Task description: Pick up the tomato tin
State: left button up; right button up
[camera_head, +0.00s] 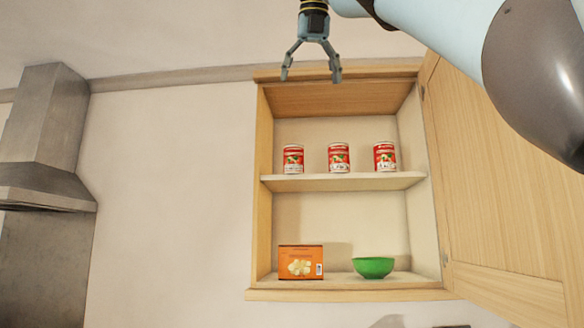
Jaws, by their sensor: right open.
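Three red tins with white lower labels stand upright in a row on the upper shelf (345,183) of an open wooden cabinet. They are the left tin (293,158), the middle tin (339,157) and the right tin (385,156). They look alike, and the label text is too small to read. My right gripper (311,76) is open and empty, pointing down. In the picture it shows above the tins, in front of the cabinet's top edge. My left gripper is not in view.
An orange box (301,262) and a green bowl (373,267) stand on the cabinet's lower shelf. The wooden door (500,190) stands open on the right, with my right arm in front of its upper part. A metal range hood (45,140) is at the far left.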

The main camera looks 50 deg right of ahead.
aim_at(293, 155)
jog(key=i+l, duration=0.45)
jog(key=l, duration=0.15)
jog(key=i+l, duration=0.4)
jog(key=l, duration=0.2)
jog(key=k+l+z, duration=0.1)
jog(key=l, duration=0.2)
